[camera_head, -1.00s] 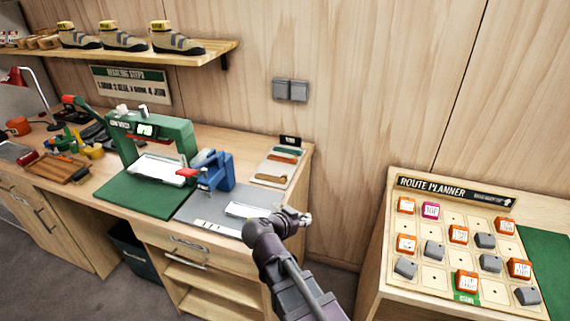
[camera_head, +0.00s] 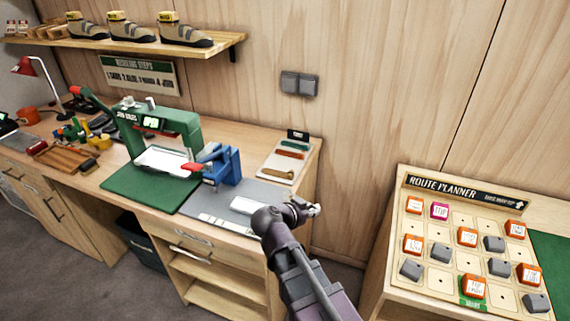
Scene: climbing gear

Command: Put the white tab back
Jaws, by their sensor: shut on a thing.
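My gripper (camera_head: 306,211) is at the right end of the workbench, in front of and to the right of the grey mat. It is shut on a small pale thing that shows at its tip. The thing is too small and too covered by the fingers to tell its shape, but it may be the white tab. On the grey mat (camera_head: 262,191) lie a white plate (camera_head: 246,205) and a row of small white pieces (camera_head: 214,219). My arm hides part of the mat's front right corner.
A blue clamp-like device (camera_head: 226,166) and a green press (camera_head: 160,130) stand on the bench. A pale tray (camera_head: 268,178) with several coloured strips lies at the back right. A route planner board (camera_head: 440,270) with orange and grey blocks stands at right, across a gap.

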